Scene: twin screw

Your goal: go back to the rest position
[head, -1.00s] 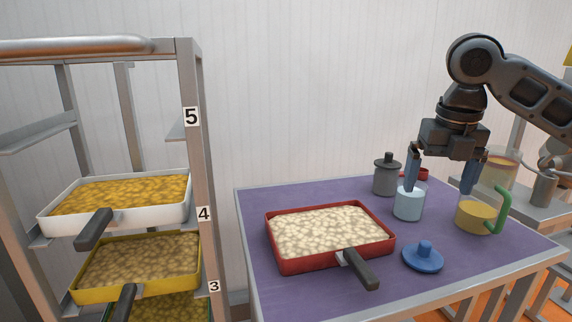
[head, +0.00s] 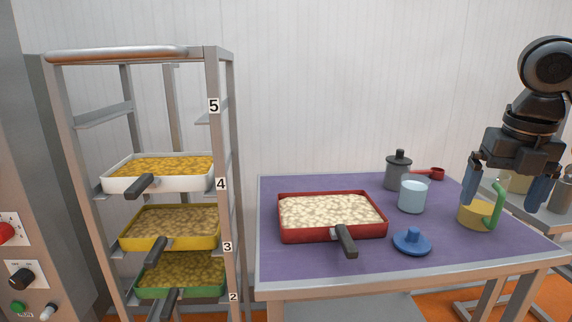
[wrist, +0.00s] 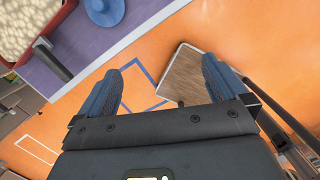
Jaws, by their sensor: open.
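My gripper (head: 508,188) is open and empty at the right of the head view, above the right part of the purple table (head: 300,266). In that view its fingers show beside the yellow mug with a green handle (head: 474,214), apart from each other. In the wrist view my gripper (wrist: 160,90) has its two blue fingers spread with nothing between them, over the orange floor (wrist: 150,55). The purple table (wrist: 125,35) edge is at the upper left there.
On the table are a red pan (head: 330,216), a blue lid (head: 412,242), a light blue cup (head: 412,195), a grey pot (head: 398,170) and a red ladle (head: 436,174). A rack (head: 225,140) holding several pans stands left. A control panel (head: 20,270) is at the far left.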

